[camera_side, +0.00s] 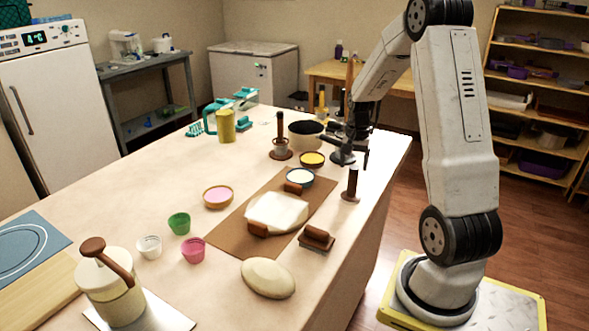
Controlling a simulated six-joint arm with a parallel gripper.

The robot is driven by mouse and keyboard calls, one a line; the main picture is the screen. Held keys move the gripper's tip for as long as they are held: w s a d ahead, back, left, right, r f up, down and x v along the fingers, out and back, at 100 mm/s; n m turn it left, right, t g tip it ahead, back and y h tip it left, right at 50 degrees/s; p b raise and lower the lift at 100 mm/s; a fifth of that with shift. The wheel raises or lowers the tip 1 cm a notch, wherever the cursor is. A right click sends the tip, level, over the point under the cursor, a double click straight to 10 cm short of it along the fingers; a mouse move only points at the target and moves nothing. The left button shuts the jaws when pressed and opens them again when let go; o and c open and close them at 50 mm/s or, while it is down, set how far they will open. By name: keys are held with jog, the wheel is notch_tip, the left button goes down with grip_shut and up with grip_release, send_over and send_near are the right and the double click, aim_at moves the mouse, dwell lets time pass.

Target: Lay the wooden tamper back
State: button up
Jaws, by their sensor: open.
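Which piece is the wooden tamper is not certain. One dark wooden handle on a pale round foot (351,186) stands upright near the table's right edge. A similar dark-handled piece (281,138) stands upright farther back on a brown round base. My gripper (355,158) points down beside the dark pot, behind and above the nearer upright piece. It is open, and I see nothing between its fingers. The gripper is small and dark here, so its exact height above the table is hard to tell.
A brown mat (225,236) holds a white slab (278,212) and brown-handled blocks. Bowls with yellow (312,158), blue-rimmed white (300,178) and pink (218,196) contents stand nearby. A dark pot (306,135) is left of my gripper. A pale dough lump (267,279) lies in front.

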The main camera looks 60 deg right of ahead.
jog(key=shift+r, duration=1.05)
jog(key=w+a+n+t, duration=0.15)
jog(key=a+n, duration=0.25)
jog(key=a, duration=0.5)
jog(key=w+a+n+g, duration=0.1)
jog(key=w+a+n, duration=0.25)
jog(key=a, duration=0.45)
jog(key=s+a+f+n+t, duration=0.1)
jog(key=s+a+n, duration=0.1)
jog(key=a+n, duration=0.2)
jog(key=s+a+f+n+t, duration=0.1)
jog(key=a+n, duration=0.3)
jog(key=a, duration=0.7)
jog(key=shift+s+a, duration=0.25)
jog(key=shift+s, duration=0.5)
